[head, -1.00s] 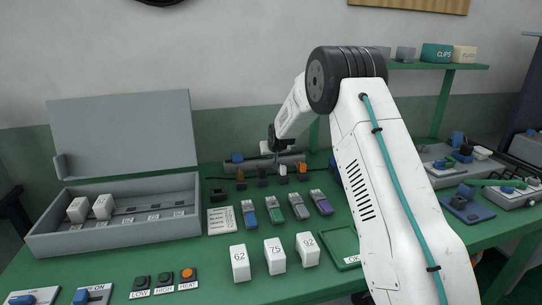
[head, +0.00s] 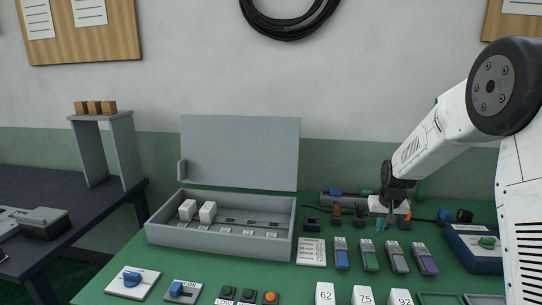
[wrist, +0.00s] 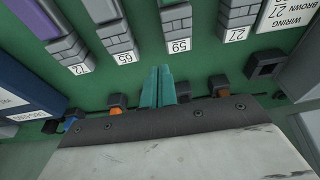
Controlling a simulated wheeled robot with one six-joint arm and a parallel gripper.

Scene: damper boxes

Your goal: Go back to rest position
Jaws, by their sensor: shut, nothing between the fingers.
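My gripper (head: 384,218) hangs above the back of the green workbench, over a row of small clips on a black cable. In the wrist view its two teal fingers (wrist: 165,87) lie side by side, shut with nothing between them. My white arm comes in from the right in the head view.
An open grey box (head: 222,242) with two white blocks (head: 197,211) stands on the bench's left. Numbered grey modules (head: 368,255) stand mid-bench. White blocks (head: 325,293) stand in front. A blue case (head: 475,250) is at right. A dark table (head: 70,196) is at far left.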

